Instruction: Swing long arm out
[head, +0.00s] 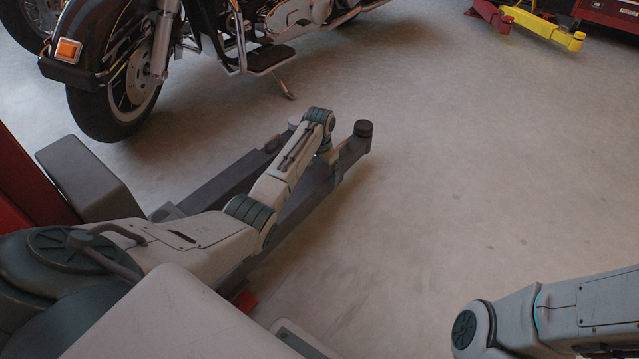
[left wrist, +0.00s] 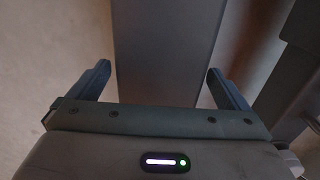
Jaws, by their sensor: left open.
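Two dark grey lift arms reach out low over the floor in the head view. The nearer, longer-looking one (head: 305,195) ends in a round pad (head: 363,128). The other arm (head: 225,183) runs beside it on the left and is partly hidden. My left arm stretches over them, its wrist bent down near the pad end. In the left wrist view my left gripper (left wrist: 158,82) is open, its two fingers apart on either side of a grey beam (left wrist: 165,45). I cannot tell whether they touch it. My right gripper is out of view.
A black motorcycle (head: 108,95) stands at the upper left. A red post (head: 25,180) and a grey block (head: 90,180) are at the left edge. Red and yellow lift arms (head: 545,27) lie far off at the upper right. The floor to the right is clear.

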